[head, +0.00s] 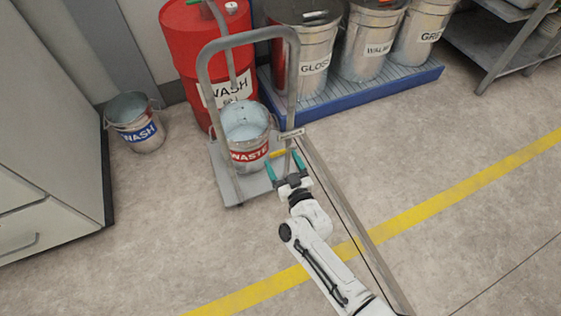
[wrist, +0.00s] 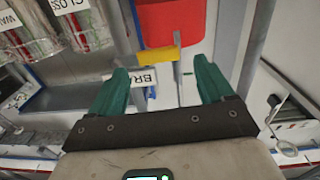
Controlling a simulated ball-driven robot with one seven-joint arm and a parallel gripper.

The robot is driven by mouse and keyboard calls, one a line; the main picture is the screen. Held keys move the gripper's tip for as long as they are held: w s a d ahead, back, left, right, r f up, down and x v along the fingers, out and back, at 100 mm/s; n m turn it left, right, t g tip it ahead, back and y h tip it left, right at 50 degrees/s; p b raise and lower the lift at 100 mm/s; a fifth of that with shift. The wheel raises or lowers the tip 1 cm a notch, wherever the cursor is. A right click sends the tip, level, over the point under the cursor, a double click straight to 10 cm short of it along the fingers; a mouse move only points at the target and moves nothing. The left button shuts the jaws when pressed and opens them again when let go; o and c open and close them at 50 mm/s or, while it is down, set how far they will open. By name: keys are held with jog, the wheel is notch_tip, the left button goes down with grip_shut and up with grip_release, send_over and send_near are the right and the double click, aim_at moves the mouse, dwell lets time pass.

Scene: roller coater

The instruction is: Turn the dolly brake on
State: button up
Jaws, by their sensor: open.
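The dolly (head: 232,196) is a grey platform cart with a tall tubular handle. A small yellow brake lever (head: 278,154) sits at the handle's right side, by a white label plate (head: 291,134). In the wrist view the yellow lever (wrist: 158,54) lies ahead of and roughly between the fingertips, and part of the label, reading "BRA" (wrist: 143,80), shows behind the left finger. My gripper (head: 284,164) is open, with its teal fingers apart and nothing held. It is close to the lever; I cannot tell whether it touches.
A metal bucket marked WASTE (head: 247,139) stands on the dolly. A WASH bucket (head: 138,127) is on the floor at left. A red drum (head: 190,50) and labelled cans on a blue pallet (head: 350,92) stand behind. The floor at right is clear.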

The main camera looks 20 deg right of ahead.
jog(key=shift+w+d+b, duration=0.1)
jog(key=shift+w+b, duration=0.35)
jog(key=shift+w, duration=0.7)
jog(key=shift+c, duration=0.3)
grip_shut()
jog(key=shift+s+d+f+n+b, duration=0.2)
jog(key=shift+d+f+n, duration=0.7)
jog(key=shift+n, duration=2)
jog(key=shift+w+d+f+n+b, duration=0.15)
jog(key=shift+d+f+n+b, duration=0.7)
jog(key=shift+n, duration=2.05)
jog(key=shift+s+d+f+n+p, duration=0.1)
jog(key=shift+d+f+n, duration=0.4)
jog(key=shift+f+n, duration=1.6)
jog(key=shift+r+n, duration=0.8)
jog(key=shift+n, duration=0.2)
